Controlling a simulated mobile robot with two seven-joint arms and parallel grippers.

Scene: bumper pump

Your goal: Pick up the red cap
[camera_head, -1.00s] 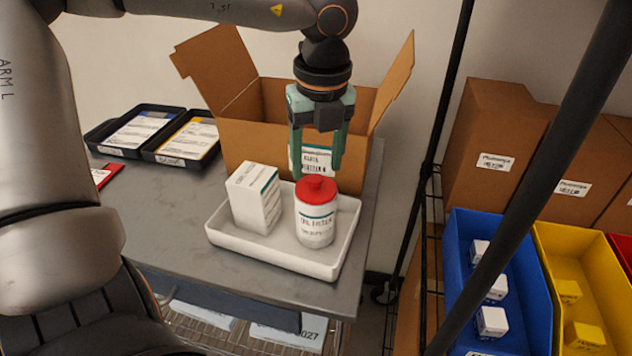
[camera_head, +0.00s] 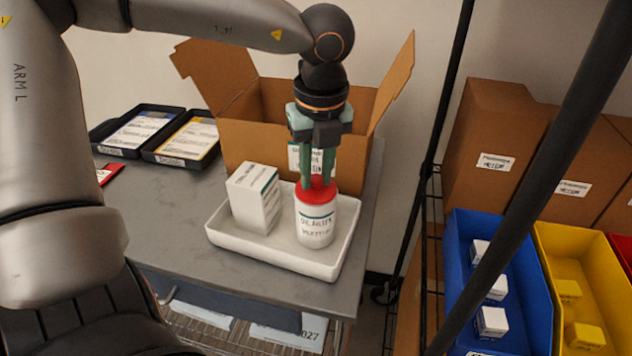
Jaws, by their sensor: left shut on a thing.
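The red cap (camera_head: 307,195) sits on top of a white bottle (camera_head: 316,225) with a green-striped label. The bottle stands upright in a white tray (camera_head: 225,239) on the grey table. My left gripper (camera_head: 317,182) comes down from above, and its green fingers are shut on the raised middle of the red cap. The fingers hide part of the cap. My right gripper is not in view.
A white carton (camera_head: 254,198) stands in the tray, left of the bottle. An open cardboard box (camera_head: 240,140) is right behind the tray. Two black trays (camera_head: 160,135) lie at the back left. A dark pole (camera_head: 450,120) and blue bin (camera_head: 500,260) are at the right.

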